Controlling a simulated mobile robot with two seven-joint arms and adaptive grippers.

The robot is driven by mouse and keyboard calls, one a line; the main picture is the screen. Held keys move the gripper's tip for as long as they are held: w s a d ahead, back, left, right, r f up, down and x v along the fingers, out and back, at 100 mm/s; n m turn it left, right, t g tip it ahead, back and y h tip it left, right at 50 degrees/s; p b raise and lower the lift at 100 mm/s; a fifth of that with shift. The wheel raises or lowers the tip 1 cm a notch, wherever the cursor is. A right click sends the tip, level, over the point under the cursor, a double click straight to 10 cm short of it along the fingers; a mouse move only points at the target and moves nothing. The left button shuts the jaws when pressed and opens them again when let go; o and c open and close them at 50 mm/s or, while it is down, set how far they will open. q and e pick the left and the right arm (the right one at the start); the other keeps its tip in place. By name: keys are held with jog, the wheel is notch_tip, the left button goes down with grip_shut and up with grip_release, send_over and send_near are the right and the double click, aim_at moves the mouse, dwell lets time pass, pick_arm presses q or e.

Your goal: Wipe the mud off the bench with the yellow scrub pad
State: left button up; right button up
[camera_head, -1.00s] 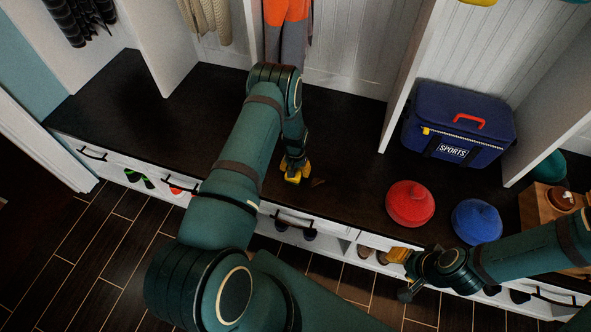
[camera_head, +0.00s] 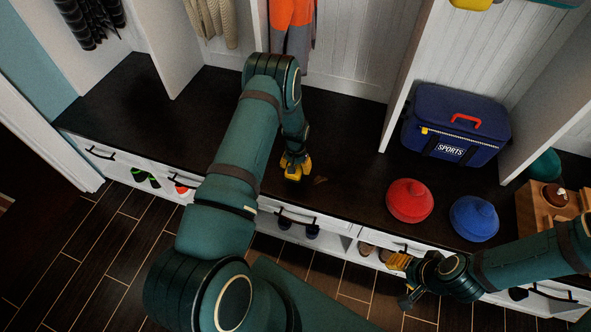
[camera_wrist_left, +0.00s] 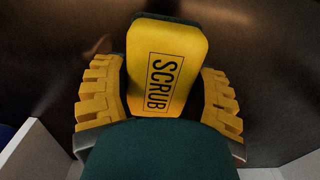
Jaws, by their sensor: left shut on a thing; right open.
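The yellow scrub pad (camera_wrist_left: 166,62), marked SCRUB, sits between the fingers of my left gripper (camera_wrist_left: 160,100), which is shut on it. In the head view my left gripper (camera_head: 296,166) is low over the dark bench (camera_head: 345,160); the pad is hard to tell from the yellow fingers there. I cannot tell whether the pad touches the bench. A faint brown mud mark (camera_head: 320,181) lies just right of the gripper. Brownish smears (camera_wrist_left: 100,46) also show beside the pad in the left wrist view. My right gripper (camera_head: 398,262) is open and empty by the bench's front edge.
A wooden crate (camera_head: 540,205) is at far right. The left bench looks clear.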

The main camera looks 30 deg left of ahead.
pick_arm(q)
jog(key=shift+r+p, duration=0.35)
jog(key=shift+r, duration=0.75)
